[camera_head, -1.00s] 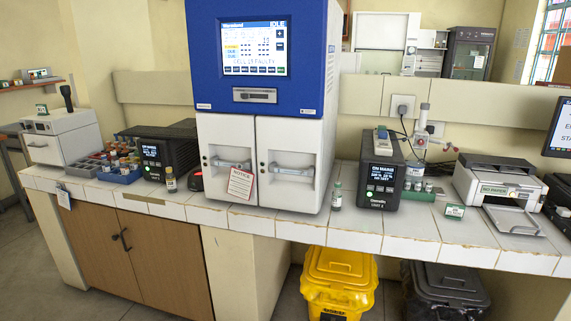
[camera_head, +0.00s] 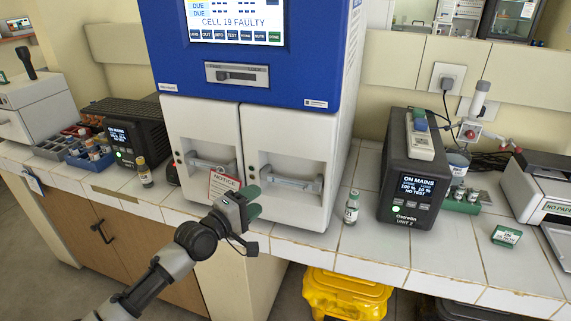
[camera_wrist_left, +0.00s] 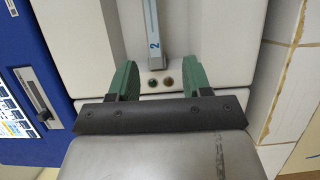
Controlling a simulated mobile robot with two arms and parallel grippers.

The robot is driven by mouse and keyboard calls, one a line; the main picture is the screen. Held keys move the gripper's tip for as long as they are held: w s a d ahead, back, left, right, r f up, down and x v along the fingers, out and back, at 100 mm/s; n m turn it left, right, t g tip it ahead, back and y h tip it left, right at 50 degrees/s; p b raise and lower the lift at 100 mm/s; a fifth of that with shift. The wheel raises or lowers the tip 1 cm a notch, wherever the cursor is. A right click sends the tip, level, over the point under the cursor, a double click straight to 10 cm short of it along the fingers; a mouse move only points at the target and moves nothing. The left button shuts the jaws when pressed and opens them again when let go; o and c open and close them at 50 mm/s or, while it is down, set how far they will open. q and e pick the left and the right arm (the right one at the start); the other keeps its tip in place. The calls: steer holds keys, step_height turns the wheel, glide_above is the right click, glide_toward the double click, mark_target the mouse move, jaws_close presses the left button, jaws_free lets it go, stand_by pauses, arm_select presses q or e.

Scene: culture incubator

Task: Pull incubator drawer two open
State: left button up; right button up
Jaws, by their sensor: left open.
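The incubator (camera_head: 250,110) is a blue and white cabinet with two white drawer fronts side by side. The right drawer front (camera_head: 290,215) has a horizontal grey bar handle (camera_head: 291,182). The left drawer handle (camera_head: 212,165) has a notice tag by it. My left gripper (camera_head: 253,202) is before the lower left part of the right drawer, its green fingers apart and empty. In the left wrist view, a bar handle marked "2" (camera_wrist_left: 152,30) lies beyond the open fingers (camera_wrist_left: 160,75), with two small round buttons near its end. It is not between the fingertips. My right gripper is not in view.
A notice tag (camera_head: 224,185) hangs close to my left gripper. A small vial (camera_head: 351,207) stands on the counter right of the incubator, beside a black power unit (camera_head: 412,175). Another vial (camera_head: 144,172) stands left. A yellow bin (camera_head: 345,297) is below.

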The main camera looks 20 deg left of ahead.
mark_target(280, 181)
arm_select(q)
steer(key=x, duration=0.6)
steer(key=r+x, duration=0.1)
steer(key=x, duration=0.2)
steer(key=shift+s+d, duration=0.1)
steer(key=shift+d, duration=0.1)
steer(key=shift+w+d, duration=0.15)
steer(key=shift+w, duration=0.1)
steer(key=shift+w+d, duration=0.1)
steer(key=shift+w, duration=0.15)
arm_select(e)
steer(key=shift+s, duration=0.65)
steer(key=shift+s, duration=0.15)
arm_select(q)
jaws_close()
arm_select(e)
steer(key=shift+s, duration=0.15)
